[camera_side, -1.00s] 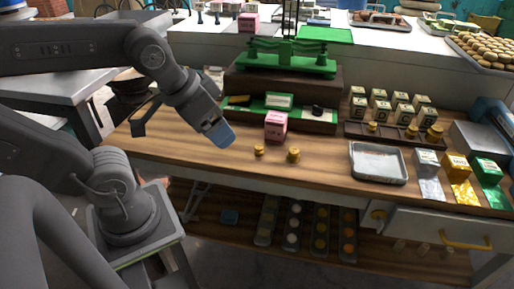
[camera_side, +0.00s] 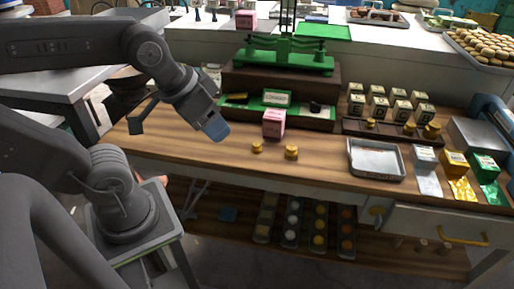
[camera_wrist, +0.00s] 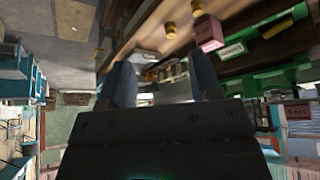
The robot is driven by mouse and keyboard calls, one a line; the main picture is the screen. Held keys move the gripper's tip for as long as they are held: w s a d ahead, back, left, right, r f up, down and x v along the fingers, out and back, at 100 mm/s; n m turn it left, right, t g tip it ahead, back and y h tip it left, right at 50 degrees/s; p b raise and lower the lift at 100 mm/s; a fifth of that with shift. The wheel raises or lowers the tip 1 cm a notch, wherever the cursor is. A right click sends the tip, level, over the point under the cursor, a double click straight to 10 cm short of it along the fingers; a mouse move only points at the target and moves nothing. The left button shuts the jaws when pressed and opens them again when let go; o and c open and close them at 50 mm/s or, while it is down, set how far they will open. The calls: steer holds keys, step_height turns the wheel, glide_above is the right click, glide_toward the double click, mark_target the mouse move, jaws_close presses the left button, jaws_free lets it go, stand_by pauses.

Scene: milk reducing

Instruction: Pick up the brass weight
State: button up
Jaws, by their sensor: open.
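Two small brass weights stand upright on the wooden bench in the side view: a smaller one (camera_side: 257,147) on the left and a slightly larger one (camera_side: 291,152) on the right. They also show at the top of the wrist view, one (camera_wrist: 170,31) nearer the fingers and one (camera_wrist: 196,8) at the edge. My gripper (camera_side: 215,127) is above the bench, to the left of both weights and apart from them. In the wrist view its two blue fingers (camera_wrist: 162,82) are spread with nothing between them.
A pink carton (camera_side: 274,124) stands just behind the weights. Behind it is a green balance scale (camera_side: 289,61) on a dark stand. A metal tray (camera_side: 376,159) and a wooden rack (camera_side: 392,131) with more brass weights lie to the right. The bench front is clear.

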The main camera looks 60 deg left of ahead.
steer(key=n+g+y, duration=0.3)
steer(key=n+y, duration=1.2)
steer(key=n, duration=0.1)
glide_toward(258, 145)
steer(key=shift+y, duration=0.3)
steer(key=x, duration=1)
steer(key=shift+a+f, duration=0.25)
steer(key=shift+f, duration=0.05)
